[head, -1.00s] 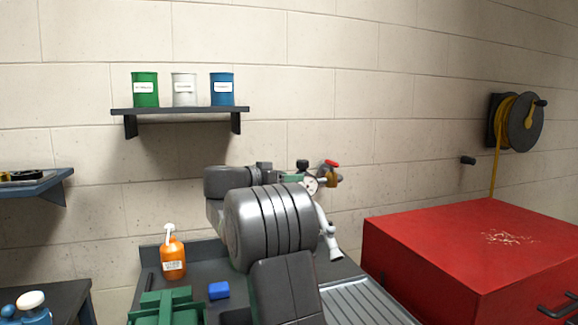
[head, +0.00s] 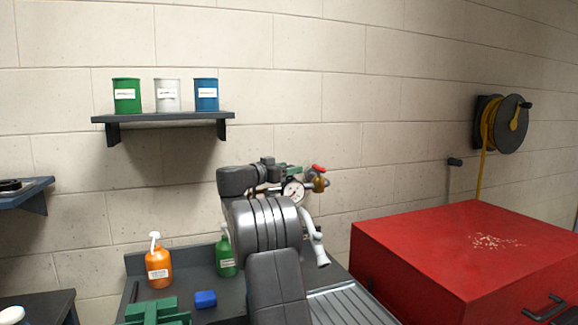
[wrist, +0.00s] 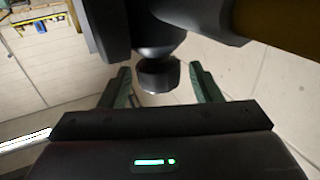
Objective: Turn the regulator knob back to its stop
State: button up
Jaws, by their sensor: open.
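The dark regulator knob (wrist: 158,76) shows in the wrist view between the two green fingers of my gripper (wrist: 160,69). Gaps show on both sides, so neither finger appears to touch it. My gripper is open. In the head view, my gripper (head: 290,170) is at the wall fittings, just above the round white pressure gauge (head: 292,192). The knob cannot be made out there; my gripper seems to hide it. A brass valve with a red handle (head: 319,169) sits just right of my gripper.
A workbench below holds an orange bottle (head: 158,266), a green bottle (head: 226,256) and a blue block (head: 205,299). A red cabinet (head: 440,250) stands at the right. A shelf (head: 165,117) with three cans and a hose reel (head: 502,125) are on the wall.

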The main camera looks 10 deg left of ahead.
jog(key=shift+w+d, duration=0.25)
jog(key=shift+w, duration=0.15)
jog(key=c, duration=1)
jog(key=shift+o, duration=0.2)
jog(key=shift+f+n+t+y+b, duration=0.3)
jog(key=shift+y+b, duration=0.1)
jog(key=shift+b, duration=0.85)
